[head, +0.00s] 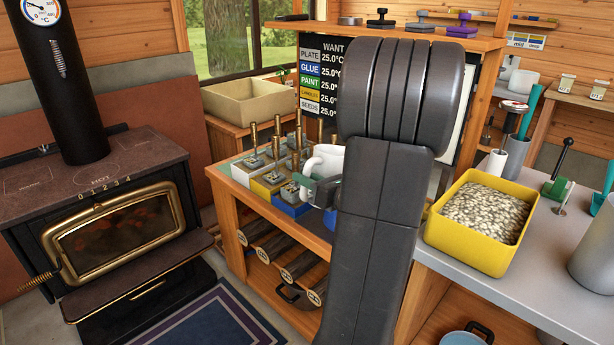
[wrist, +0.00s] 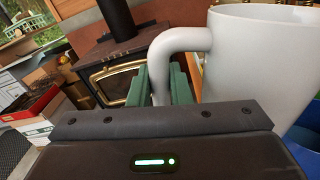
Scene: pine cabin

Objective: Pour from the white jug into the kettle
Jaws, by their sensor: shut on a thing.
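The white jug (head: 322,158) is at the middle of the head view, partly hidden behind my dark arm. It also shows large at the right of the wrist view (wrist: 262,65), with its handle between the green fingers. My gripper (head: 322,190) is shut on the jug's handle; the fingers show in the wrist view too (wrist: 163,88). The jug looks roughly upright in the head view. It appears over or in front of the bench with coloured blocks; I cannot tell the gap beneath it. Its contents are hidden. I cannot make out a kettle in either view.
A black stove (head: 110,215) stands at left. Coloured blocks with brass posts (head: 272,170) crowd the bench by the jug. A yellow tub of pebbles (head: 462,252) and a grey cylinder (head: 592,250) stand on the right counter. A beige box (head: 245,103) sits behind.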

